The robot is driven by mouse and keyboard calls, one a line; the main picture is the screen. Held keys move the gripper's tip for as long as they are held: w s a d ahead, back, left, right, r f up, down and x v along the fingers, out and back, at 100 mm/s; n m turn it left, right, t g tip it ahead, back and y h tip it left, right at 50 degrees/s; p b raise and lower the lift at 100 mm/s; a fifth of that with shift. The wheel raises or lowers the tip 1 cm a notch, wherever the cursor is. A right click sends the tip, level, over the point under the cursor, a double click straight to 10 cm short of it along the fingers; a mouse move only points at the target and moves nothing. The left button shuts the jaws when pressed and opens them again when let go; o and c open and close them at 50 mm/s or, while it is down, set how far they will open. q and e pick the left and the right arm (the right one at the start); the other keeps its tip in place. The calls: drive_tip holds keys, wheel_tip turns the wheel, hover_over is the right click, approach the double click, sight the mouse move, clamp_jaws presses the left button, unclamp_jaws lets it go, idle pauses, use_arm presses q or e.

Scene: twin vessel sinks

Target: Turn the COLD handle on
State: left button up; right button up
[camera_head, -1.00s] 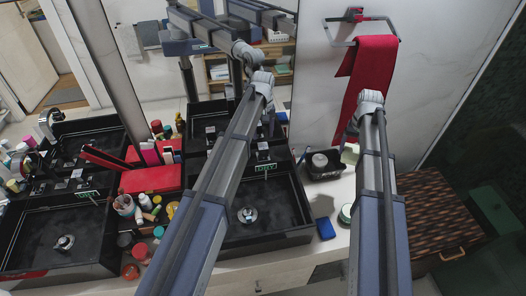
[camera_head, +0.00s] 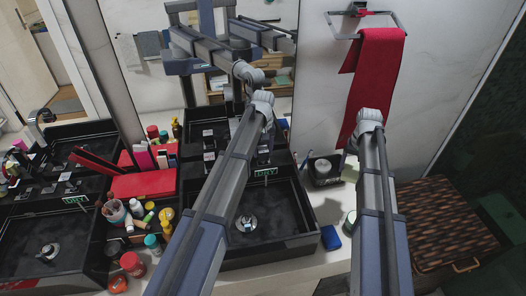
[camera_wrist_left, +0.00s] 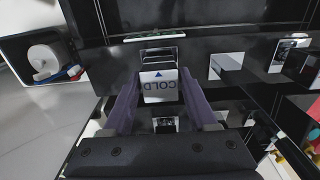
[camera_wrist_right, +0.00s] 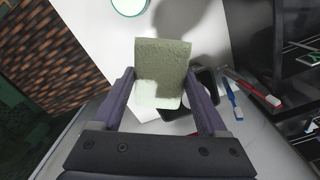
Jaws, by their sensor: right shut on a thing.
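The COLD handle (camera_wrist_left: 159,86) is a pale block lettered COLD with a blue arrow, in the left wrist view. My left gripper (camera_wrist_left: 160,75) is open around it, with one finger on each side; firm contact cannot be told. In the head view my left arm reaches over the right black sink (camera_head: 285,245) and hides the handle and most of the gripper. My right gripper (camera_wrist_right: 160,78) is shut on a pale green sponge (camera_wrist_right: 162,65), held above the counter. The right gripper is hidden behind its arm in the head view.
A black tray (camera_wrist_left: 15,50) with a white round item and toothbrushes stands beside the sink. A chrome block (camera_wrist_left: 226,66) is near the handle. A red box (camera_head: 143,185) and several bottles stand between the sinks. A blue item (camera_head: 331,238) lies on the counter; a red towel (camera_head: 375,70) hangs behind.

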sight(263, 149)
use_arm(q)
clamp_jaws()
drive_tip(key=n, duration=0.5)
idle(0.3)
drive_tip(key=shift+o, duration=0.6)
unclamp_jaws()
wheel_tip(263, 149, up, 12)
drive_tip(key=p, duration=1.2)
use_arm(e)
wheel_tip(263, 149, up, 12)
